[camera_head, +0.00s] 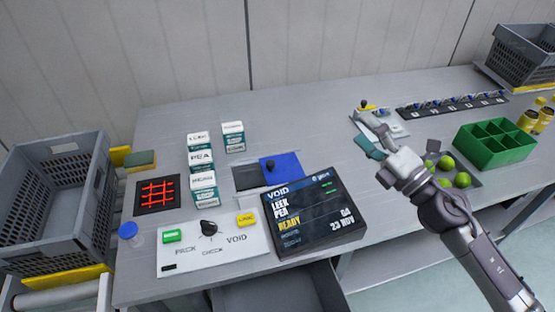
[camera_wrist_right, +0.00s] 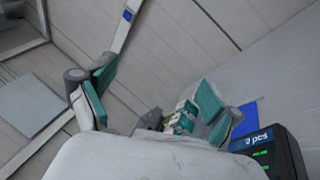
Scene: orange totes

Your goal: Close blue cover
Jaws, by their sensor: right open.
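The blue cover (camera_head: 286,165) lies flat on the grey table behind the dark display, with a dark knob (camera_head: 270,166) near its left side. A dark recess (camera_head: 246,177) shows uncovered to its left. My right gripper (camera_head: 369,134) is open and empty, to the right of the cover and apart from it. In the right wrist view its two teal-padded fingers (camera_wrist_right: 156,88) are spread, and the blue cover (camera_wrist_right: 246,117) shows at the right edge, partly hidden by the display. My left gripper is not in view.
The display (camera_head: 312,213) stands in front of the cover. White-green boxes (camera_head: 203,180) stand to the left. Table between cover and right gripper is mostly clear.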

